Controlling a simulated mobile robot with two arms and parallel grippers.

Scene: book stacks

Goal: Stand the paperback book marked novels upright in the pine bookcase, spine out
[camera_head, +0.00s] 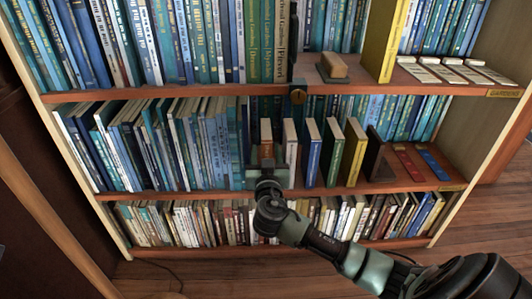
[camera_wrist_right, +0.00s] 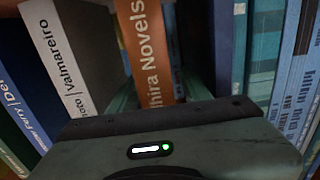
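The paperback marked Novels has an orange spine with white letters, seen in the right wrist view (camera_wrist_right: 148,50). Only part of its title shows. In the head view the orange book (camera_head: 266,131) stands upright on the middle shelf of the pine bookcase (camera_head: 220,92), its spine facing out. My right gripper (camera_head: 266,158) is right in front of it, low at the spine. The gripper body hides the book's lower part in the wrist view. The fingertips are not clear enough to show whether they grip the book. My left gripper is not in view.
A white-spined book (camera_wrist_right: 63,55) stands left of the orange one in the wrist view. Several spaced books, including a blue one (camera_head: 311,155) and a yellow one (camera_head: 353,155), stand to the right. A red flat book (camera_head: 408,165) lies farther right. A wooden block (camera_head: 332,66) sits above.

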